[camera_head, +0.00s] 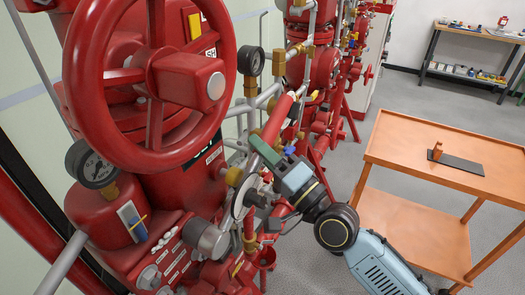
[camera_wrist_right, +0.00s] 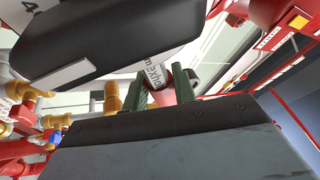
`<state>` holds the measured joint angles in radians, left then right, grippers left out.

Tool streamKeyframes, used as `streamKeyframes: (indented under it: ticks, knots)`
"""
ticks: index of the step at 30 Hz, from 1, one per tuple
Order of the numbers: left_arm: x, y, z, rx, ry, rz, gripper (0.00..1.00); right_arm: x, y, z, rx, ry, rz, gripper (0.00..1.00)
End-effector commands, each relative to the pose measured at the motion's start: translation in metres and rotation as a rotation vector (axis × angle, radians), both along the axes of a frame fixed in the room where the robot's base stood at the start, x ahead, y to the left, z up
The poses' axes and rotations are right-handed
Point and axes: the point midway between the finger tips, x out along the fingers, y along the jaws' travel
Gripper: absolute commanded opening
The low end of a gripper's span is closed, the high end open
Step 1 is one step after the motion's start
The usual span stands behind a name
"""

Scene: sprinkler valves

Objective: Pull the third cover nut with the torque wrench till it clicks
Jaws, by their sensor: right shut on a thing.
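My right gripper (camera_head: 268,150) reaches in from the lower right and is shut on the torque wrench. The wrench's red handle (camera_head: 278,118) slants up and right from the green fingers, beside the brass and grey pipework. In the right wrist view a red piece of the wrench (camera_wrist_right: 161,97) shows between the two green fingers (camera_wrist_right: 160,85). The wrench's head and its contact with any nut are hidden or too small to tell. I cannot tell which is the third cover nut. My left gripper is not in view.
A big red handwheel (camera_head: 150,75) stands over the valve at upper left, with a gauge (camera_head: 92,163) below. A pale disc (camera_head: 242,196) and pipes crowd the gripper. An orange table (camera_head: 400,145) stands right, holding a dark mat (camera_head: 455,163). Grey floor lies beyond.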

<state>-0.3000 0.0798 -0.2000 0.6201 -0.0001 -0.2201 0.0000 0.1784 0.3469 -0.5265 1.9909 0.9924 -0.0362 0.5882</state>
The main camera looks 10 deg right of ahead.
Motion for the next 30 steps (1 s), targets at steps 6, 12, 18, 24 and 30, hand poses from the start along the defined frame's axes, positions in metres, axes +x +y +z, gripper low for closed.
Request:
streamKeyframes:
  ticks: [6,12,18,24,30]
  knots:
    - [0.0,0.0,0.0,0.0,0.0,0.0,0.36,-0.001,0.0,0.004,0.002,-0.012,-0.001,0.0]
    - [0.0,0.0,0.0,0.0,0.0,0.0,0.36,0.0,0.0,0.004,0.002,-0.01,-0.001,0.0]
    - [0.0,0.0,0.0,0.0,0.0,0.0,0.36,-0.002,-0.003,0.004,0.002,-0.01,-0.001,0.0]
    - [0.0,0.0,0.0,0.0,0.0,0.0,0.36,-0.006,-0.009,0.004,0.001,-0.01,-0.002,0.0]
    - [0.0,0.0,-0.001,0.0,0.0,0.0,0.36,-0.01,-0.014,0.004,0.003,-0.011,-0.003,0.0]
